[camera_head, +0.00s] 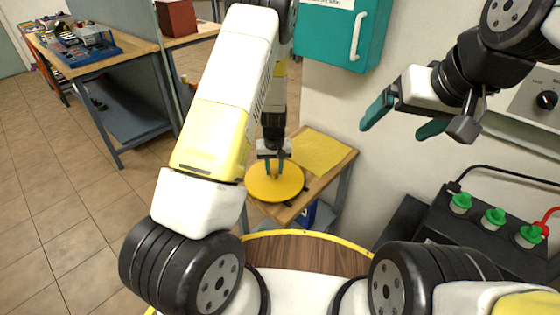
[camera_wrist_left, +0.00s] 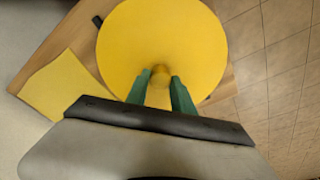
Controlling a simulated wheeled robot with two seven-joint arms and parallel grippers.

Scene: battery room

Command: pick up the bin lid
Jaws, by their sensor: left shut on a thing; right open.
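The bin lid (camera_head: 262,189) is a round yellow disc with a small knob in its middle. It shows at or just above the small wooden table; I cannot tell whether it touches the top. My left gripper (camera_head: 274,171) comes down from above with its green fingers shut on the lid's knob. In the left wrist view the lid (camera_wrist_left: 150,35) fills the upper middle, and the fingers of the left gripper (camera_wrist_left: 160,82) stand on both sides of the knob (camera_wrist_left: 160,72). My right gripper (camera_head: 405,122) is open and empty, in the air at the upper right.
A yellow cloth or sheet (camera_head: 318,152) lies on the small wooden table (camera_head: 341,158) behind the lid. A black battery with green caps (camera_head: 493,216) stands at the right. A teal wall cabinet (camera_head: 338,38) hangs behind. A workbench (camera_head: 88,62) stands at the far left; the floor before it is clear.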

